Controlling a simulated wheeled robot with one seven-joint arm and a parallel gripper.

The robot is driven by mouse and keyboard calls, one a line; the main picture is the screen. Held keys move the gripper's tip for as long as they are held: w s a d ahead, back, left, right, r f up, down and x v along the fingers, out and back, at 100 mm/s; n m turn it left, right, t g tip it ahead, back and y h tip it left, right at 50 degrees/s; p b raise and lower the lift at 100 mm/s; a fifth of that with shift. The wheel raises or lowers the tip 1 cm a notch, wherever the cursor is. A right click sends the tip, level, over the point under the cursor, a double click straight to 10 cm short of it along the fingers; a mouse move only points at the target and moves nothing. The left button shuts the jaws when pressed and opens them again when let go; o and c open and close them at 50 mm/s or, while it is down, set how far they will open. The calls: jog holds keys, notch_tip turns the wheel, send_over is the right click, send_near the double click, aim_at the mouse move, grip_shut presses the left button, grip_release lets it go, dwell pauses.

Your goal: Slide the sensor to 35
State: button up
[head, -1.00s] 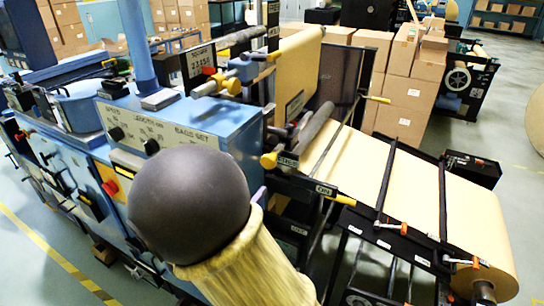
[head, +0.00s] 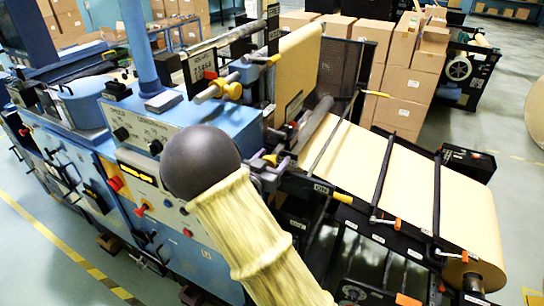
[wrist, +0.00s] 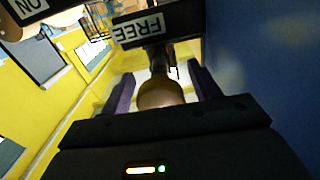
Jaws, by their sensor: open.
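My gripper (wrist: 160,76) shows two purple fingers, open, one on each side of a round yellowish knob (wrist: 161,97). I cannot tell whether they touch it. A dark plate marked FREE (wrist: 153,24) lies just beyond. In the head view, my arm hides most of the gripper, near a yellow-knobbed lever (head: 270,160).
The blue machine cabinet (head: 190,118) stands left of the lever. A kraft paper web (head: 400,185) runs right under dark bars. A second lever with an ON label (head: 322,188) is close by. Stacked cartons (head: 405,90) stand behind.

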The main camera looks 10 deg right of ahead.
aim_at(278, 153)
grip_shut()
jog(key=shift+b+x, duration=0.75)
jog(key=shift+x, duration=1.2)
grip_release()
jog(key=shift+a, duration=0.15)
jog(key=shift+s, duration=0.1)
jog(key=b+v, duration=0.6)
jog(key=v, duration=1.1)
jog(key=shift+s+b, duration=0.2)
jog(key=shift+b, duration=0.1)
